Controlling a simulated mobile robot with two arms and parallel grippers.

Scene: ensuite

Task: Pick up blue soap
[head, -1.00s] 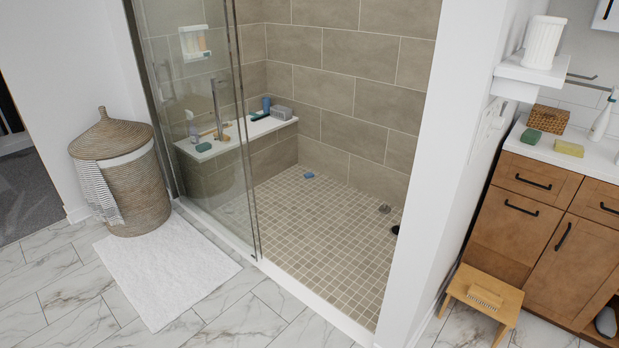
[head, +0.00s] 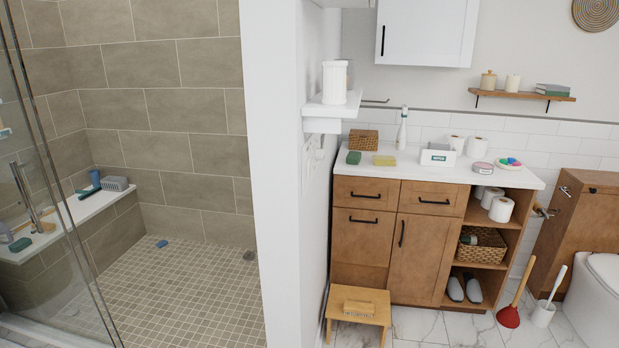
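A small blue soap (head: 162,244) lies on the beige tiled shower floor (head: 190,290), near the back wall and to the right of the shower bench. It is small in the head view, and nothing covers it. Neither of my grippers shows in the head view.
A glass panel (head: 58,200) closes off the left of the shower, and a white wall end (head: 272,170) bounds its right. The white bench (head: 85,206) holds bottles and a grey basket. A wooden vanity (head: 400,235) and step stool (head: 357,308) stand right of the wall.

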